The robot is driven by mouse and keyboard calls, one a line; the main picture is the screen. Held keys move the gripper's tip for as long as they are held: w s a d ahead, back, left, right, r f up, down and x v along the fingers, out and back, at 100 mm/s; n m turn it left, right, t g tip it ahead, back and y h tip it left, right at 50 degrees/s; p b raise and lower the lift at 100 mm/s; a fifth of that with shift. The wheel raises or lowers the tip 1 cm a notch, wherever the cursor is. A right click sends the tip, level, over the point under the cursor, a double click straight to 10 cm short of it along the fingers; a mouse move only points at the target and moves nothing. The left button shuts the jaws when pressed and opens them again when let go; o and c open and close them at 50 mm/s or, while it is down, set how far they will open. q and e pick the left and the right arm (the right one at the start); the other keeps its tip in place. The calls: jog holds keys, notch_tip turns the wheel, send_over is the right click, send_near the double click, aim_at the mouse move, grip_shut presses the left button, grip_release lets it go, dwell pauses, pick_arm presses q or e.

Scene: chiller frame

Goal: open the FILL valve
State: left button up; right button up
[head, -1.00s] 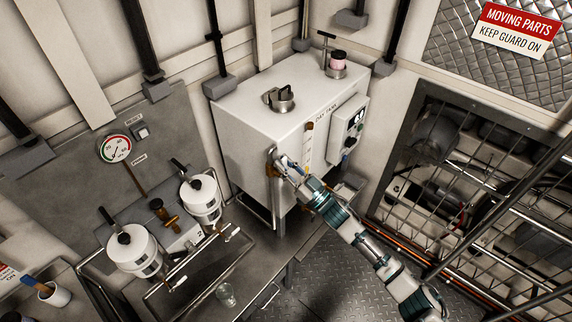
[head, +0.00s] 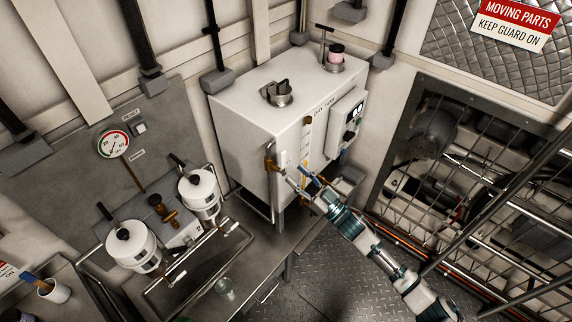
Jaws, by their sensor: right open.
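The white day tank (head: 250,130) stands against the back wall. A brass fitting (head: 270,163) sits low on its front left edge, beside a small pale plate. I cannot read a FILL label there, so I cannot tell whether this is the FILL valve or how far it is turned. My right gripper (head: 298,177) is open and empty in front of the tank's lower front, to the right of the brass fitting and apart from it. Small blue and orange parts show around its fingers, and I cannot tell what they belong to. My left gripper is not in view.
A control box (head: 345,124) sticks out of the tank's right side. Two white filter canisters (head: 131,246) and a pressure gauge (head: 114,144) are at left. A clear glass (head: 224,288) stands on the bench.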

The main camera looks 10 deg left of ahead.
jog(key=v, duration=0.5)
jog(key=shift+d+f, duration=0.1)
jog(key=shift+f, duration=0.1)
